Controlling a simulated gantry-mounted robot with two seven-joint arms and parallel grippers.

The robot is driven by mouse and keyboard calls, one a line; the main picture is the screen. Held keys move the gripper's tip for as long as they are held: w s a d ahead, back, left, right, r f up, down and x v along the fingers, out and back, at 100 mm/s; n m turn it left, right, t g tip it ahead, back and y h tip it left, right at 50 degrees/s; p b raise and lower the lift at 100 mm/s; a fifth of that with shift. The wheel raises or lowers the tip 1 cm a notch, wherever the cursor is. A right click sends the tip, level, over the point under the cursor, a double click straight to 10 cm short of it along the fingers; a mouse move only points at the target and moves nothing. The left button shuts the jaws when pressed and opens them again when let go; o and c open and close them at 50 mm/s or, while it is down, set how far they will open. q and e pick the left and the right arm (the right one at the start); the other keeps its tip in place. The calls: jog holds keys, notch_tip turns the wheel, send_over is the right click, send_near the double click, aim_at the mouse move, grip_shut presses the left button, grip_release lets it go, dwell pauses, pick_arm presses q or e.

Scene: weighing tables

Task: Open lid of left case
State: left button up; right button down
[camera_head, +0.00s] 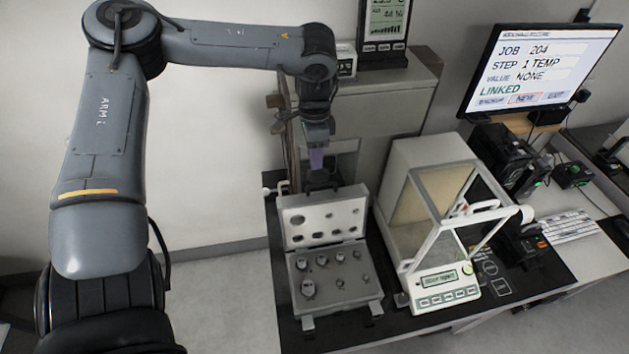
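The left case (336,297) is a light grey box at the left of the black weighing table. It holds several small metal weights in recesses. Its lid (347,221) stands raised at the back of the case, its inner side with dark oval recesses facing me. My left gripper (318,182) points down at the lid's top edge, partly behind it. Its fingertips are small and dark, so I cannot tell whether they touch the lid or are open or shut. My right gripper is not in view.
A glass-sided balance (447,291) stands close to the right of the case. A grey cabinet (385,108) with a display unit (386,25) is behind. A monitor (540,65) and keyboard (569,227) are at the right. The table's left edge lies just beside the case.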

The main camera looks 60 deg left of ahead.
aim_at(315, 184)
pick_arm(q)
notch_tip(315, 184, down, 9)
jog(key=shift+d+f+p, duration=0.15)
jog(key=shift+f+p, duration=0.05)
jog(key=shift+p, duration=0.1)
jog(key=shift+c, duration=0.5)
grip_shut()
jog(key=shift+s+r, duration=0.1)
